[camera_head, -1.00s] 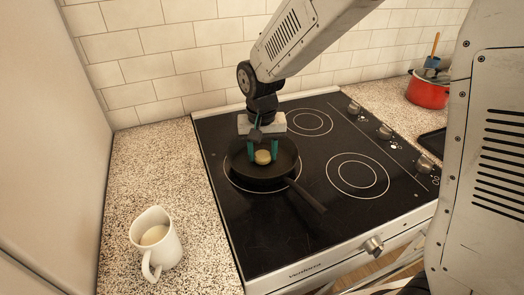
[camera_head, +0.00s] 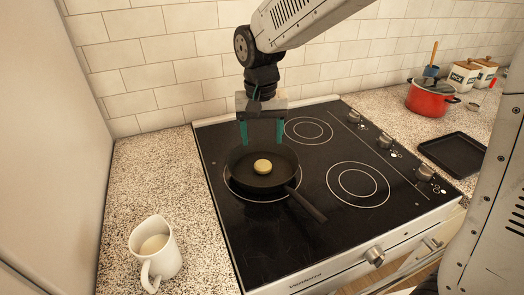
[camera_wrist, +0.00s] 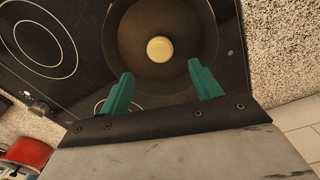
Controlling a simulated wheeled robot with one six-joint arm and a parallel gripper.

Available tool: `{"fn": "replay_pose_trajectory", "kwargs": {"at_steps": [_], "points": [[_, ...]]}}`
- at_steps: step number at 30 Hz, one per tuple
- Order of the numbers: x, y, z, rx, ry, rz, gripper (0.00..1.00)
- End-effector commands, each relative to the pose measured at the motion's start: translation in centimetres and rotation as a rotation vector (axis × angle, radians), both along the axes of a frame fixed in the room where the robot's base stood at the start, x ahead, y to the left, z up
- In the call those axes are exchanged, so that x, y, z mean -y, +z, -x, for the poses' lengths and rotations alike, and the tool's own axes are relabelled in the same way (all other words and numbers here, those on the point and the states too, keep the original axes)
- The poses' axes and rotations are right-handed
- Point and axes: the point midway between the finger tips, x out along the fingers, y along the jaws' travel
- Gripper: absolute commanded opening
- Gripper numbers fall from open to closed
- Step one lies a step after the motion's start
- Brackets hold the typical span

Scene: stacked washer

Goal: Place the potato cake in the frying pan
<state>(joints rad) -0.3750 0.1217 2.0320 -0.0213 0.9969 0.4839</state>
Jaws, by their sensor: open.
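The potato cake (camera_head: 262,166) is a small, round, pale yellow disc lying flat inside the black frying pan (camera_head: 284,178), near the middle of its floor. The pan sits on the front-left burner of the cooktop, handle pointing to the lower right. My gripper (camera_head: 262,142) is above the far side of the pan, pointing down, its teal fingers spread wide and empty. In the wrist view, the cake (camera_wrist: 160,49) lies in the pan (camera_wrist: 128,38) beyond the two open fingertips (camera_wrist: 161,72), not touching them.
A white mug (camera_head: 168,262) with pale liquid stands on the speckled counter (camera_head: 165,185) at left. A red pot (camera_head: 430,99) and a black tray (camera_head: 455,153) stand right of the cooktop (camera_head: 330,235). The tiled wall is close behind my gripper.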

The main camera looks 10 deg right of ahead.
Motion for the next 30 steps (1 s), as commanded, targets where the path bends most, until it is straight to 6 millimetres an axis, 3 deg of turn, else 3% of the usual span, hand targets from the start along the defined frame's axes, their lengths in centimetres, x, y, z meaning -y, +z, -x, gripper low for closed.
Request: {"fn": "replay_pose_trajectory", "kwargs": {"at_steps": [6,17,20,23,30], "points": [[-0.1,3.0,0.0,0.001,0.0,-0.001,0.64],[0.8,4.2,0.6,0.004,0.0,-0.003,0.64],[3.0,5.6,2.4,0.017,0.004,-0.007,0.64],[6.3,7.2,5.7,0.032,0.015,-0.014,0.64],[13.3,8.8,15.6,0.075,0.05,-0.019,0.64]]}}
